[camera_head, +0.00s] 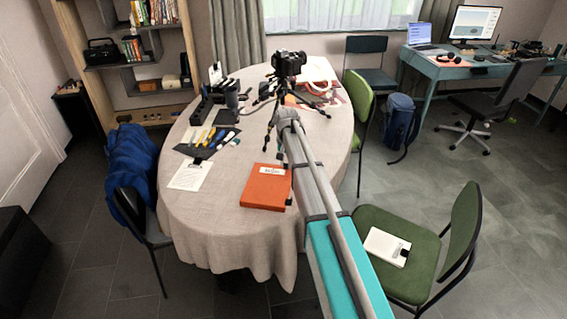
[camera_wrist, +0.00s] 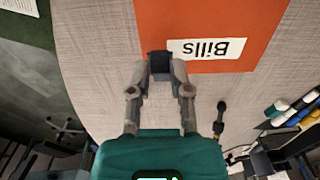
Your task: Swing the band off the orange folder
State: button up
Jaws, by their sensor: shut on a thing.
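The orange folder (camera_head: 263,190) lies flat on the round table, with a white label. In the wrist view the folder (camera_wrist: 190,22) fills the top, and its upside-down label (camera_wrist: 207,48) reads "Bills". My gripper (camera_wrist: 160,70) is at the folder's edge, beside the label. Its fingertips are closed on a small black piece (camera_wrist: 159,62), which looks like part of the band and overlaps the folder's edge. I cannot see the rest of the band. In the head view my arm covers the folder's right side and the fingertips are hard to make out.
The round table (camera_head: 225,230) has clear cloth left of and in front of the folder. A camera on a tripod (camera_head: 289,66) stands behind my gripper, its legs close to my arm. Pens (camera_head: 208,138) and a paper sheet (camera_head: 190,175) lie left. A green chair (camera_head: 405,235) stands right.

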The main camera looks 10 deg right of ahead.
jog(key=shift+w+d+r, duration=0.1)
jog(key=shift+w+r, duration=0.15)
jog(key=shift+r, duration=0.1)
jog(key=shift+w+d+r+p, duration=0.1)
jog(key=shift+w+p, duration=0.05)
jog(key=shift+p, duration=0.2)
jog(key=shift+w+d+r+p, duration=0.1)
jog(key=shift+w+r+p, duration=0.2)
jog(key=shift+w, duration=0.05)
jog(key=shift+w+d+r, duration=0.1)
jog(key=shift+w, duration=0.05)
dwell(0.5)
jog(key=shift+w+r, duration=0.15)
jog(key=shift+w, duration=0.1)
jog(key=shift+w+d+r+p, duration=0.15)
jog(key=shift+w+p, duration=0.05)
jog(key=shift+p, duration=0.15)
jog(key=shift+w, duration=0.1)
jog(key=shift+w+d+r+p, duration=0.25)
jog(key=shift+w+r+p, duration=0.1)
jog(key=shift+w, duration=0.35)
dwell(0.6)
